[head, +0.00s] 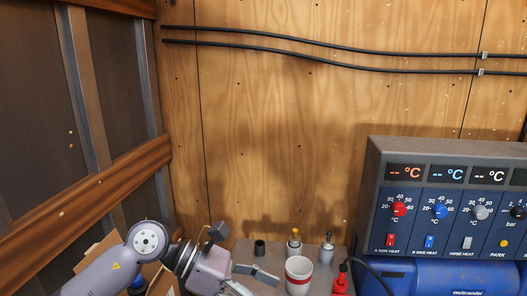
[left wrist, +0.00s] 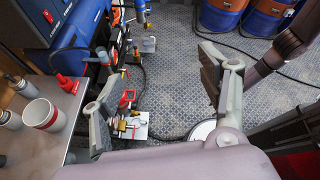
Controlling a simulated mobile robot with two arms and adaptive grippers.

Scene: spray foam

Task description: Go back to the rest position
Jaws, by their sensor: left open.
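My left gripper (head: 254,281) is at the bottom of the head view, beside the corner of a small grey table (head: 335,246). Its fingers are spread and hold nothing. In the left wrist view the open left gripper (left wrist: 160,98) has floor and equipment behind the gap between its fingers. The white cup with red bands (head: 299,276) stands to the right of the gripper in the head view. My right gripper is not seen in either view.
A blue heater unit (head: 450,225) with dials is at the right. A wooden wall (head: 280,110) is behind. Blue drums (left wrist: 222,15) stand on the patterned floor.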

